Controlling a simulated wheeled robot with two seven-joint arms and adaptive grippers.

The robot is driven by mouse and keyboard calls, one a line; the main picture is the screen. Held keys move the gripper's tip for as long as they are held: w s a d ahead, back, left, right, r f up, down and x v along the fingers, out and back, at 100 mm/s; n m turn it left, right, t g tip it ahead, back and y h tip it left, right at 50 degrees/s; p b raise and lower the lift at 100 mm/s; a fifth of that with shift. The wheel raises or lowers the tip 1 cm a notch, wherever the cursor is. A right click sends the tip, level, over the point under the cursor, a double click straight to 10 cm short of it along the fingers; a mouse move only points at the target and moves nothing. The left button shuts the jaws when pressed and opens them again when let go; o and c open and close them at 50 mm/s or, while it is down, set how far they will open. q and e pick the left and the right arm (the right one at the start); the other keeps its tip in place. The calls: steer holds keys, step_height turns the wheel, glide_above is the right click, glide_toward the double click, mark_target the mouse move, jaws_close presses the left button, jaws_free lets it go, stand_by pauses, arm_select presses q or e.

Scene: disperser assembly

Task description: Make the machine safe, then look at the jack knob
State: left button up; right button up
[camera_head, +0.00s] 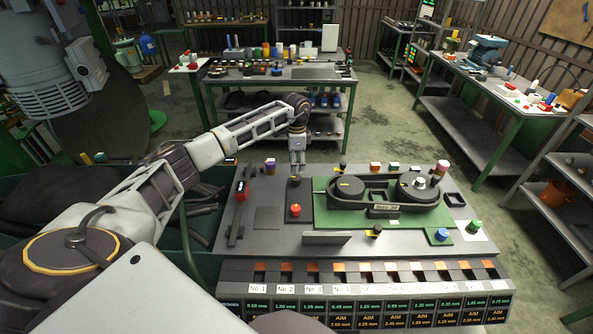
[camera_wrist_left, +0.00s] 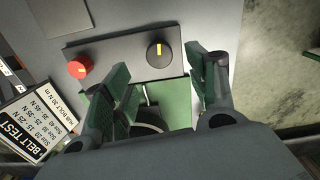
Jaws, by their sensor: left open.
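The machine is a grey bench panel (camera_head: 268,238) with a green plate (camera_head: 325,222) carrying a belt and two dark pulleys (camera_head: 418,187). A red knob (camera_head: 295,210) sits on a dark plate left of the belt; a black knob (camera_head: 295,181) is behind it. In the left wrist view, the red knob (camera_wrist_left: 80,67) and the black knob (camera_wrist_left: 159,54), with a yellow mark, share one plate. My left gripper (camera_head: 297,168) is above the black knob, open and empty, its green-padded fingers apart. I cannot tell which knob is the jack knob. My right gripper is not in view.
Blue (camera_head: 441,235) and green (camera_head: 474,225) knobs are at the right. Numbered bins (camera_head: 365,278) line the front. In the left wrist view, a "BELT TEST" card (camera_wrist_left: 40,122) is at lower left.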

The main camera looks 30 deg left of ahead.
mark_target(297, 177)
arm_select(q)
steer(key=shift+r, duration=2.05)
steer(key=shift+f, duration=0.1)
